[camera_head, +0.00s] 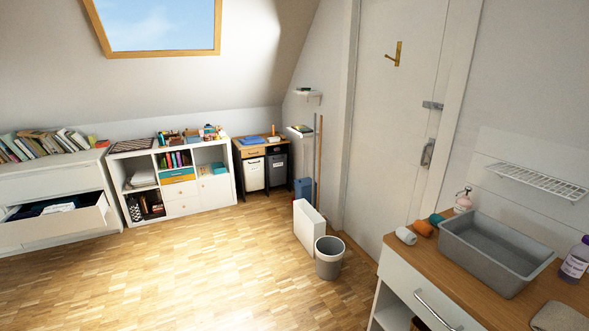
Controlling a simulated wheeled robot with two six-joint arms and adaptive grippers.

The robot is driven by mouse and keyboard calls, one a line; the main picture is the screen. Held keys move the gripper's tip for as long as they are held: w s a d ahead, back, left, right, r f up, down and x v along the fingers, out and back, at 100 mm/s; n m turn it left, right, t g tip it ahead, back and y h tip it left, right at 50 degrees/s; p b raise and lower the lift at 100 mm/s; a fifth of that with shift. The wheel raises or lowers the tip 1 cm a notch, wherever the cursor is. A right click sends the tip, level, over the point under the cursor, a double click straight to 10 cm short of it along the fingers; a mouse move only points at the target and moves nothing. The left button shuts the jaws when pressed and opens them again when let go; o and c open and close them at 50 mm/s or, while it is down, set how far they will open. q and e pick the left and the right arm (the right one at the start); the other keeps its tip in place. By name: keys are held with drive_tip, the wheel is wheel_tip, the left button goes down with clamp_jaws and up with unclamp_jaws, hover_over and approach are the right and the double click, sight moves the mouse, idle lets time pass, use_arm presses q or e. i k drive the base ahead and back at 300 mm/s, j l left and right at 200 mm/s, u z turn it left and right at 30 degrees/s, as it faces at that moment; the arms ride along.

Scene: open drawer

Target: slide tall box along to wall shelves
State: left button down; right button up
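A tall white box (304,228) stands upright on the wooden floor near the middle of the head view. A grey bin stands right beside it, in front and to the right. Two small white wall shelves, an upper one (309,94) and a lower one (297,132), are fixed to the wall in the back corner, left of the door. A small dark item lies on the upper shelf. The box stands on the near side of the shelves, lower down. Neither of my grippers is in view.
The grey bin (329,258) stands by the door. A blue container (303,188) and long poles (319,160) stand behind the box. A drawer (93,214) hangs open at the left. A counter (480,290) with a grey basin (498,248) fills the right. The floor (190,270) left of the box is clear.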

sight(309, 226)
drive_tip(key=i+j+u, duration=0.1)
drive_tip(key=i+u, duration=0.15)
drive_tip(key=i, duration=0.75)
drive_tip(key=i+l+u, duration=0.25)
drive_tip(key=i, duration=0.75)
drive_tip(key=i+z, duration=0.85)
drive_tip(key=i+j+z, duration=0.2)
drive_tip(key=i+z, duration=0.85)
drive_tip(key=k, duration=0.1)
